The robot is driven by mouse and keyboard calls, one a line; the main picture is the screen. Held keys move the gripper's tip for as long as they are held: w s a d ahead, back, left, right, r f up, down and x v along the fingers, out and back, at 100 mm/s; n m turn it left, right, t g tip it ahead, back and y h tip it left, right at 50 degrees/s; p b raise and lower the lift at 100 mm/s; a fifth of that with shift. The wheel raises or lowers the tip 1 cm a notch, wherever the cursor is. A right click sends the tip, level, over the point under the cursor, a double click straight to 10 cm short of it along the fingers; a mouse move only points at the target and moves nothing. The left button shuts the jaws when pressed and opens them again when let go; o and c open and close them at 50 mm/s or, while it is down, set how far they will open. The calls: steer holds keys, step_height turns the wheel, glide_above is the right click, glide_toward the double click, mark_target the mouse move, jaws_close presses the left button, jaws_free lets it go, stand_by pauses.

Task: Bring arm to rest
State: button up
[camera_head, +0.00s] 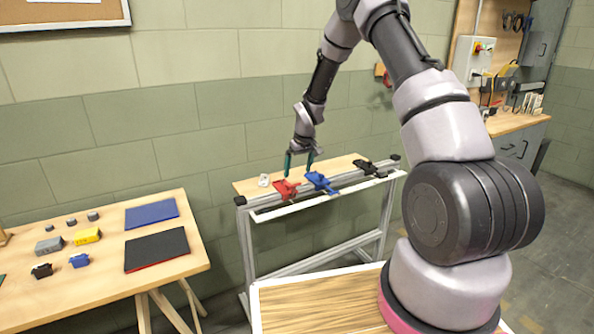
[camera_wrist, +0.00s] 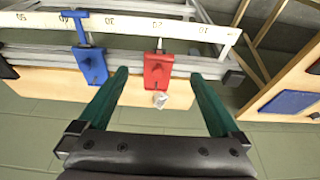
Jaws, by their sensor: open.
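My gripper (camera_head: 299,161) is open and empty, pointing down above the rail stand at the middle of the head view. Its two green fingers also show spread apart in the wrist view (camera_wrist: 158,90). The red clamp-like piece (camera_head: 286,189) on the rail lies just below the fingers; in the wrist view the red piece (camera_wrist: 157,72) shows between and beyond the fingertips. A blue piece (camera_head: 320,182) sits to its right on the rail, and in the wrist view it (camera_wrist: 91,64) lies left of the fingers. No contact with the fingers is visible.
A black piece (camera_head: 369,168) sits farther right on the rail. A small white-grey item (camera_head: 264,180) lies beside the red piece. A wooden table (camera_head: 105,255) at left holds blue and black mats and several small blocks. A workbench (camera_head: 513,124) stands back right.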

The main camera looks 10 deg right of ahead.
steer(key=s+d+r+m+t, duration=0.1)
steer(key=s+r, duration=0.3)
steer(key=r, duration=0.5)
steer(key=s+d+r+m, duration=0.15)
steer(key=s+r, duration=0.25)
steer(key=r, duration=0.4)
steer(key=s+d+r+m+t, duration=0.15)
steer(key=s+r, duration=0.25)
steer(key=r, duration=0.5)
steer(key=s+r+m, duration=0.1)
steer(key=s+r, duration=0.3)
steer(key=s, duration=0.5)
steer(key=s+d+r+m+t, duration=0.1)
steer(key=s+r, duration=0.3)
steer(key=s, duration=0.5)
steer(key=s+r+m+y, duration=0.1)
steer(key=s+r, duration=0.2)
steer(key=s, duration=0.6)
steer(key=shift+d+r+m, duration=0.25)
steer(key=shift+r+m, duration=0.15)
